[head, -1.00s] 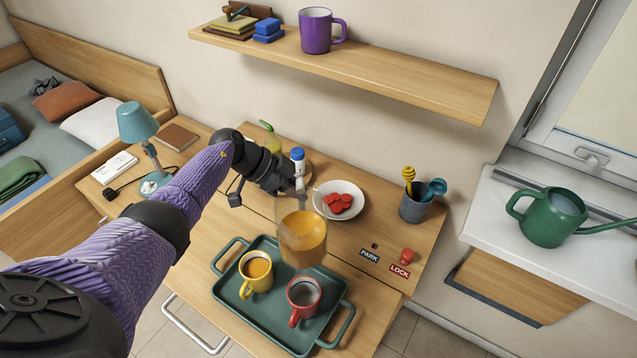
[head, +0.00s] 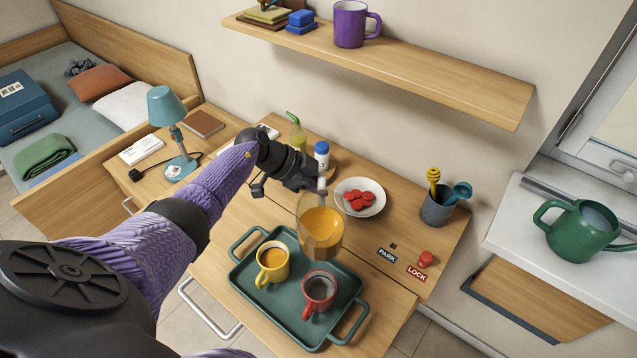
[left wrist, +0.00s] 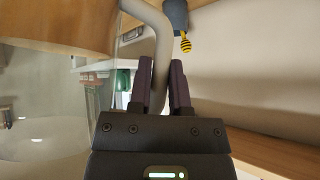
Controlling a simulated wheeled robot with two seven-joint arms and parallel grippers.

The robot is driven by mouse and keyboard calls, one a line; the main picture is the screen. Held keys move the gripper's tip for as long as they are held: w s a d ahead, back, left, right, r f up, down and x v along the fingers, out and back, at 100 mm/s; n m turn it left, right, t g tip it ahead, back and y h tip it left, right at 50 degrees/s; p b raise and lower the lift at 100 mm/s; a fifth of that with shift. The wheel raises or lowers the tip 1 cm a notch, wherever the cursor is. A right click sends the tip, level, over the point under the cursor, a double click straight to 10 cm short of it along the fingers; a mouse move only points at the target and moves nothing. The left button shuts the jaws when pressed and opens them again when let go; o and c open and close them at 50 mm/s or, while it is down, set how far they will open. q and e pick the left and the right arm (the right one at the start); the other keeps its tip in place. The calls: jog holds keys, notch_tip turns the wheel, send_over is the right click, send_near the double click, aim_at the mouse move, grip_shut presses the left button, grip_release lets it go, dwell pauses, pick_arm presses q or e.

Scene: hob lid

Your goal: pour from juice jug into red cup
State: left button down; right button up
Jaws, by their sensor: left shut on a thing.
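The juice jug (head: 320,228) is clear and holds orange juice. My left gripper (head: 318,184) is shut on its pale handle, which also shows between the fingers (left wrist: 162,85) in the left wrist view. The jug is above the back right part of the green tray, behind the red cup, and looks about upright. The red cup (head: 318,292) stands on the tray and its inside looks dark, with no orange juice visible. A yellow cup (head: 272,262) with orange-brown liquid stands to its left. My right gripper is not in view.
The green tray (head: 297,335) lies on the front surface. A plate (head: 375,196) with red pieces, a white bottle with a blue cap (head: 322,155) and a utensil pot (head: 437,208) stand behind. A red knob (head: 425,258) sits by the LOCK label. A shelf (head: 440,85) overhangs the back.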

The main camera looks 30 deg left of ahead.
aim_at(319, 178)
pick_arm(q)
jog(key=shift+w+a+f+t+b, duration=0.1)
jog(key=shift+w+f+t+b, duration=0.1)
jog(key=shift+f+t+b, duration=0.25)
jog(key=shift+r+m+t+y+p, duration=0.45)
jog(key=shift+r+y+p, duration=0.1)
jog(key=shift+r, duration=0.1)
jog(key=shift+r+t, duration=0.3)
jog(key=shift+r, duration=0.1)
dwell(0.5)
jog(key=shift+s+r+m+t+y, duration=0.15)
jog(key=shift+r+m+t+y, duration=0.2)
jog(key=shift+r+m+t, duration=0.25)
dwell(0.3)
jog(key=shift+s+d+r+m+t+y+b, duration=0.25)
jog(key=shift+t+b, duration=0.25)
jog(key=shift+b, duration=0.25)
jog(key=shift+s+d+r+m+t+y+b, duration=0.1)
jog(key=shift+s+r+m+t+y+b, duration=0.15)
jog(key=shift+t+b, duration=0.35)
dwell(0.7)
jog(key=shift+s+d+m+t+b, duration=0.4)
jog(key=shift+s+m+t+b, duration=0.2)
jog(key=shift+b, duration=1.5)
dwell(0.9)
